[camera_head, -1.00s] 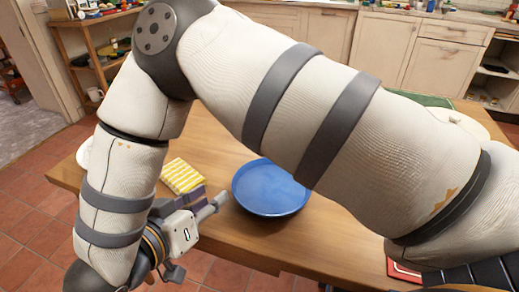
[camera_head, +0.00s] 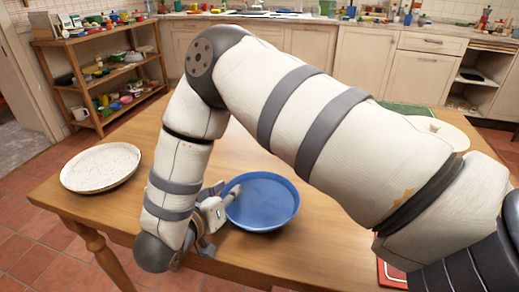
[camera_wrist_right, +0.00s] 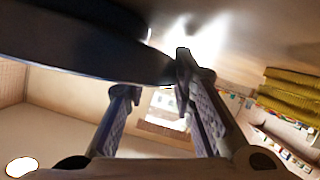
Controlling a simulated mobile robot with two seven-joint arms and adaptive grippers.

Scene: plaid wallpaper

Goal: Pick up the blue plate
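The blue plate (camera_head: 264,203) is a round, raised-rim dish lying flat on the wooden table near its front edge. My right gripper (camera_head: 224,222) is at the plate's left rim, with one finger reaching over or against that rim. In the right wrist view, the plate's dark underside or edge (camera_wrist_right: 80,48) fills the upper left. The two fingers of my right gripper (camera_wrist_right: 155,80) stand apart there, with the plate's edge close to their tips. I cannot tell whether they touch it. My left gripper is not in view.
A white speckled plate (camera_head: 101,167) lies on the left of the wooden table (camera_head: 290,248). Another pale dish (camera_head: 450,134) is at the far right, near a green mat (camera_head: 408,108). A yellow striped item (camera_wrist_right: 290,92) shows in the right wrist view. A shelf (camera_head: 95,75) stands behind.

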